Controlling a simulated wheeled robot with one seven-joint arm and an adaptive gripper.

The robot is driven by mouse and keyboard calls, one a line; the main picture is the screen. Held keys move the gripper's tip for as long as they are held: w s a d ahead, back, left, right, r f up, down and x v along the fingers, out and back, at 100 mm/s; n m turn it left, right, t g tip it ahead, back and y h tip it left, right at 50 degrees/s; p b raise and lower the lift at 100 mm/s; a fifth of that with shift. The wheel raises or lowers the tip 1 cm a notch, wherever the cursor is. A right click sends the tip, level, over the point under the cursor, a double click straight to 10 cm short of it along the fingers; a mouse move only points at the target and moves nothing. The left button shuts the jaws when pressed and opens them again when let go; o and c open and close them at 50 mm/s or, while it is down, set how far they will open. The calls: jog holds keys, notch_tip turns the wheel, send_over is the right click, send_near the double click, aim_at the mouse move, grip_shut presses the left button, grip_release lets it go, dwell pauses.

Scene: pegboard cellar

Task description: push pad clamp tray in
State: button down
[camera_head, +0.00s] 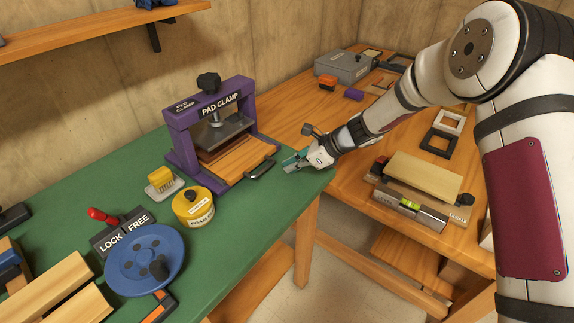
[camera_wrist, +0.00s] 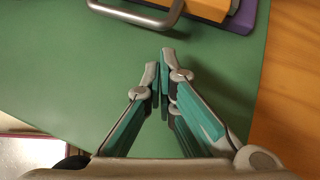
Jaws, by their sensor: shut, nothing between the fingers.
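The purple pad clamp (camera_head: 182,140) stands on the green mat, with a black knob on top and a "PAD CLAMP" label. Its wooden tray (camera_head: 240,157) sticks out of the front, with a grey metal handle (camera_head: 261,169) at its outer end. In the wrist view the handle (camera_wrist: 140,14) and part of the tray (camera_wrist: 206,8) show at the top edge. My gripper (camera_head: 287,164) is just right of the handle, low over the mat, apart from it. In the wrist view my gripper (camera_wrist: 160,75) has its teal fingertips together with nothing between them. The tray's inner end is hidden inside the clamp.
A yellow round tin (camera_head: 193,207), a blue wheel (camera_head: 144,260) and a lock lever board (camera_head: 122,232) stand left of the clamp. A wooden side table (camera_head: 345,185) holds a block with a level and a grey box (camera_head: 345,66). Bare green mat lies before the handle.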

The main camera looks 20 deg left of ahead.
jog(key=shift+w+d, duration=0.1)
jog(key=shift+d, duration=1)
jog(key=v, duration=1)
jog(key=s+d+r+n+t+h+p, duration=0.1)
jog(key=s+d+r+n+h+p, duration=0.1)
jog(key=s+d+r+n, duration=0.5)
jog(key=s+d+r+n+h+p, duration=0.1)
jog(key=s+d+r+n+h, duration=0.1)
jog(key=s+d+r, duration=0.55)
jog(key=s+d+r+n+t+h+p, duration=0.1)
jog(key=s+d+r+n, duration=0.2)
jog(key=s, duration=0.4)
jog(key=s+d+r+n+t+h, duration=0.1)
jog(key=s+d+r+n+h, duration=0.1)
jog(key=s+d, duration=0.4)
jog(key=s+d+r+n+t+h+p, duration=0.1)
jog(key=s+d+r+n, duration=0.3)
jog(key=s, duration=0.6)
jog(key=shift+d+r+h+p, duration=0.3)
jog(key=shift+d+h+p, duration=0.1)
jog(key=shift+h, duration=0.3)
